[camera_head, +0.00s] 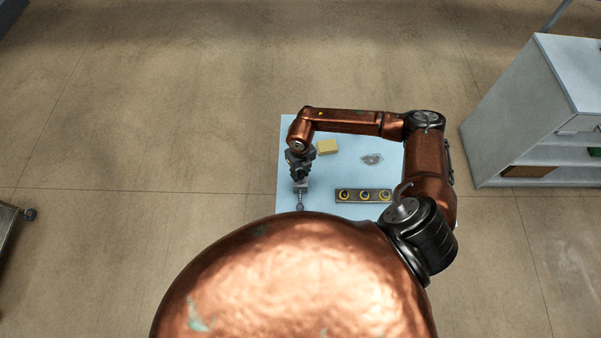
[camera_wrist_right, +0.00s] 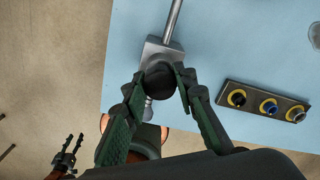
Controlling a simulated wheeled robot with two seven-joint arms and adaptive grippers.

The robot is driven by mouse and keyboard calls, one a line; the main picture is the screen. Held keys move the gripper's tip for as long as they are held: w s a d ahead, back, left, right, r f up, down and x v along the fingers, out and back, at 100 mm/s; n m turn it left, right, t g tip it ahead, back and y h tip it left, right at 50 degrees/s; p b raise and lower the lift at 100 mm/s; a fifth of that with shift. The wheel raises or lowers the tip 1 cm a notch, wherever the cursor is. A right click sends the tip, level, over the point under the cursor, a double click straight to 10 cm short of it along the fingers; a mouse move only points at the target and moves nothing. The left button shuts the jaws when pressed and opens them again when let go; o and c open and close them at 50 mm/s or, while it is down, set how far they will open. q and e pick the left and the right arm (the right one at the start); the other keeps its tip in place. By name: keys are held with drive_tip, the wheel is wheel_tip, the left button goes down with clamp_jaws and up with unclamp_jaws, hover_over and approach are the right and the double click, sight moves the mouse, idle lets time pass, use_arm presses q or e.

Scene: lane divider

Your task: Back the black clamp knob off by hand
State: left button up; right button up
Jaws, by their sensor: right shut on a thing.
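The black clamp knob (camera_wrist_right: 158,79) is round and sits on a grey metal clamp block (camera_wrist_right: 152,50) in the right wrist view. A metal rod (camera_wrist_right: 174,20) runs out of the block. My right gripper (camera_wrist_right: 160,84) has its green-padded fingers closed on the knob from both sides. In the head view my right gripper (camera_head: 298,174) reaches down at the table's left edge, and the knob is hidden beneath it. My left gripper (camera_wrist_right: 69,148) shows small at the lower left of the right wrist view, its two fingers apart and empty, away from the clamp.
The pale blue table (camera_head: 340,175) holds a panel with yellow-ringed parts (camera_head: 364,195), a yellow block (camera_head: 327,147) and a clear grey item (camera_head: 371,159). A shelf unit (camera_head: 530,115) stands at the right. The floor left of the table is clear nearby.

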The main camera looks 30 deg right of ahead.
drive_tip(key=n, duration=0.6)
drive_tip(key=o, duration=0.9)
drive_tip(key=shift+o, duration=0.2)
drive_tip(key=m, duration=1.2)
drive_tip(key=shift+c, duration=0.7)
